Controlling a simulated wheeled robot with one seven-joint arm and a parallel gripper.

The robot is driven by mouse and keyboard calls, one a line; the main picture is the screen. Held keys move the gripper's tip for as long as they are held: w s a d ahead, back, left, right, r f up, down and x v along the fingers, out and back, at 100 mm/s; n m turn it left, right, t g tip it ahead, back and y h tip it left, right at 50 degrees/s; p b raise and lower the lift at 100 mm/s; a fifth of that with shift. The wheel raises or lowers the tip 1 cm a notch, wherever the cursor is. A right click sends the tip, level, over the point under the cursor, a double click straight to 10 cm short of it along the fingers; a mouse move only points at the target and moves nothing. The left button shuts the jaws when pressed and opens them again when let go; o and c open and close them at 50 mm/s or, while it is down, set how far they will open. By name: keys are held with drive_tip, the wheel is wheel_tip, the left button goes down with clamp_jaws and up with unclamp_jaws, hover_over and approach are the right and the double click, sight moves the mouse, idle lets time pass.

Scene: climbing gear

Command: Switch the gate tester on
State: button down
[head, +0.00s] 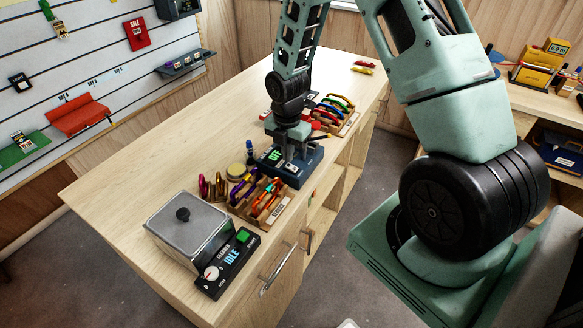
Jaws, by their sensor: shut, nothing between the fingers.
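The gate tester looks to be the dark blue box (268,166) on the wooden counter, with a small screen (274,155) showing green text too small to read. My gripper (291,154) is shut and empty, pointing down over the right part of this box. Its fingertips are at or just above the top face; I cannot tell whether they touch it. The gripper and wrist hide part of the box's back and top, and I cannot make out its switch.
A cleaner with a metal lidded tank (190,228) and a panel reading IDLE (228,264) stands at the counter's near end. Wooden racks of coloured carabiners (284,204) stand before and behind the box. The counter's left side is clear.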

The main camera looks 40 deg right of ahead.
sight(288, 165)
drive_tip(key=shift+f+b, duration=0.7)
drive_tip(key=shift+f, duration=0.3)
idle(0.8)
drive_tip(key=shift+r, duration=0.1)
wheel_tip(288, 165, up, 7)
drive_tip(key=p, duration=0.6)
idle(0.7)
